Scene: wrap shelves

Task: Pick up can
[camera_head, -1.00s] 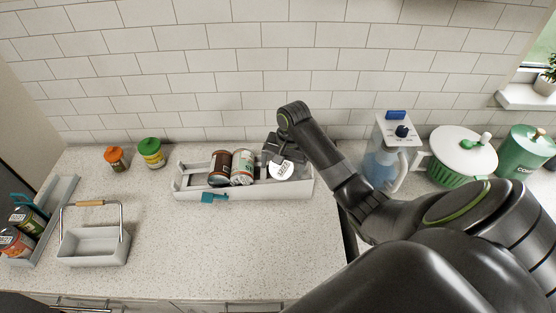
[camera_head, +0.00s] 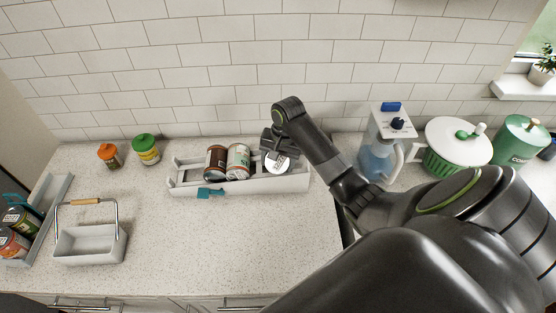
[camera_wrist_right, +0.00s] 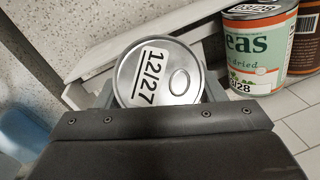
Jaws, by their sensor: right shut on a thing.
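A can with a round metal lid and a white date label (camera_wrist_right: 158,76) sits between the fingers of my right gripper (camera_head: 272,152), over the right part of the long grey tray (camera_head: 245,187). The can's lid also shows in the head view (camera_head: 277,163). The right gripper is shut on this can; its body is mostly hidden by the gripper. A green-and-white can (camera_head: 238,161) and a brown can (camera_head: 215,163) stand side by side in the tray, left of the gripper. The green-and-white one also shows in the right wrist view (camera_wrist_right: 259,45). My left gripper is not in view.
A teal clip (camera_head: 209,193) is on the tray's front. An orange-lidded jar (camera_head: 109,156) and green-lidded jar (camera_head: 146,149) stand left. A grey caddy (camera_head: 90,245) and another tray with cans (camera_head: 57,200) are further left. A blender-like pitcher (camera_head: 379,160) stands right.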

